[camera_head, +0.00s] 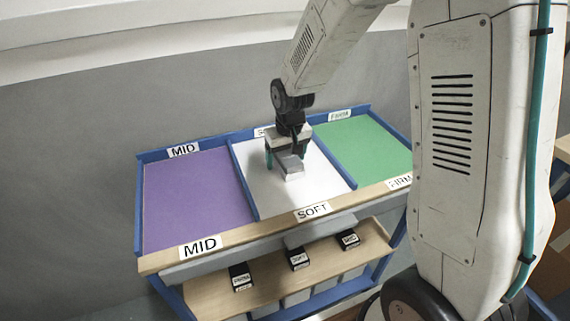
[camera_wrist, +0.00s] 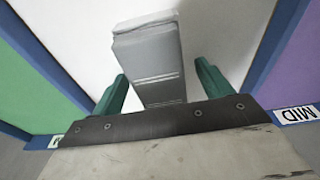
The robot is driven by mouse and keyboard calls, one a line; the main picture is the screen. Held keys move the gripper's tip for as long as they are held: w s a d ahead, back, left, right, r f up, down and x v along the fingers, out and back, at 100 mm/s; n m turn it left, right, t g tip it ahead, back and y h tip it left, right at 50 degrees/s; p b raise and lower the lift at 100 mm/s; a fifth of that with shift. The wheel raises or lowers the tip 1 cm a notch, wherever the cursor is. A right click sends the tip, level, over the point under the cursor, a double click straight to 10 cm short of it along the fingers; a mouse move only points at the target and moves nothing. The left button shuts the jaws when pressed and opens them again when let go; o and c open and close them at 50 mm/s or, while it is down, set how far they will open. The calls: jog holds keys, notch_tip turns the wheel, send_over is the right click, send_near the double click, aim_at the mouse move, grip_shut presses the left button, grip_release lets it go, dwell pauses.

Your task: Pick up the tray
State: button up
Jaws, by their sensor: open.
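A grey, long, block-shaped thing (camera_head: 292,168) lies in the white middle section, labelled SOFT, of the blue-edged top. It is the only loose object there; I cannot tell for sure that it is the tray. In the wrist view the grey block (camera_wrist: 150,55) runs away from me, with its near end between the fingers. My gripper (camera_head: 284,160) is above this section, pointing down. Its green fingers (camera_wrist: 160,85) are open, one on each side of the block, with white gaps showing. Its near end is partly hidden by my gripper's body.
A purple section (camera_head: 195,200) labelled MID is at left and a green section (camera_head: 362,148) labelled FIRM at right, split by low blue dividers. A wooden lower shelf (camera_head: 205,295) holds several black labelled pieces. A grey wall (camera_head: 80,150) stands behind.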

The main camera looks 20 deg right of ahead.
jog(key=c, duration=1.1)
jog(key=shift+r, duration=0.15)
